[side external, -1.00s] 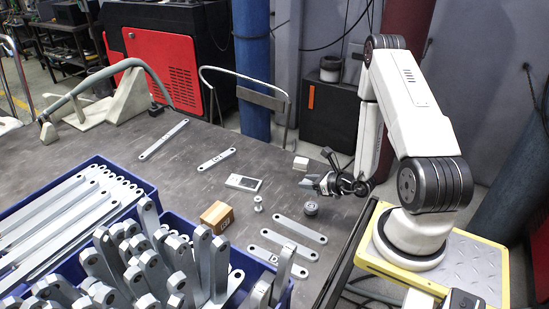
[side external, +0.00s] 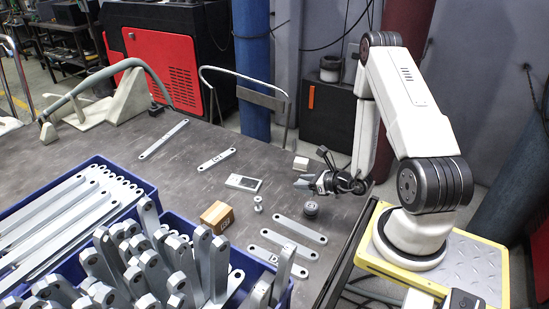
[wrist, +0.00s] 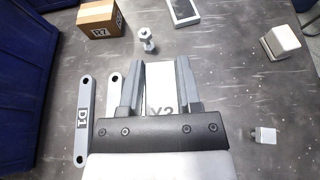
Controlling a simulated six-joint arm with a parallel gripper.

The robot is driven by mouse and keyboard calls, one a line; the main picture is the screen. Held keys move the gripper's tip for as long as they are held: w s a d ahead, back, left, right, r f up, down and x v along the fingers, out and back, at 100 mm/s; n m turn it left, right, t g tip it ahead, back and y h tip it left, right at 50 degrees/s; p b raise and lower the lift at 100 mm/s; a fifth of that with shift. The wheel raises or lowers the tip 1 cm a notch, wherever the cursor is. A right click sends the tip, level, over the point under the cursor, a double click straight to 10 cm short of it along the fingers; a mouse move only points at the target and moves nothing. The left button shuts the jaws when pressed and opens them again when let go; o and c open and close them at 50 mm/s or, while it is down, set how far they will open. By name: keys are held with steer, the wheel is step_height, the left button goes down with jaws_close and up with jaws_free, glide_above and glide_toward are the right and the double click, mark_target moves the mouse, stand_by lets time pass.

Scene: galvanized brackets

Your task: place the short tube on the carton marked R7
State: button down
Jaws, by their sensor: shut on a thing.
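The carton marked R7 (wrist: 92,14) is a small brown box at the top left of the wrist view. In the side view the carton (side external: 214,213) stands on the dark table beside the blue bins, its top bare. My gripper (wrist: 158,75) is shut on a light grey piece (wrist: 160,82) with a partly covered mark like Y2; I take it for the short tube, but no bore shows. In the side view my gripper (side external: 304,182) is above the table, to the right of the carton and apart from it.
A spool-shaped metal part (wrist: 147,40) stands between carton and gripper. A grey-framed plate (wrist: 184,10), a pale block (wrist: 281,41) and a small block (wrist: 265,135) lie around. Flat brackets, one marked D1 (wrist: 83,120), and a dark round part (side external: 310,208) lie nearby. Blue bins (side external: 172,222) hold brackets.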

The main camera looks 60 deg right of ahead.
steer(key=w+a+r+n+g+y, duration=0.25)
steer(key=w+a+n+y, duration=0.2)
steer(key=a, duration=0.45)
steer(key=w+a+r+n+g+y, duration=0.25)
steer(key=w+a+n+y, duration=0.2)
steer(key=a, duration=0.45)
glide_above(213, 213)
steer(key=s, duration=0.1)
steer(key=shift+t, duration=0.4)
step_height(213, 213, down, 8)
steer(key=shift+s+r, duration=0.1)
steer(key=shift+r, duration=0.1)
steer(key=shift+w+f, duration=0.4)
steer(key=shift+f, duration=0.05)
steer(key=shift+w+f, duration=0.1)
steer(key=shift+w+f, duration=0.15)
steer(key=shift+f, duration=1.6)
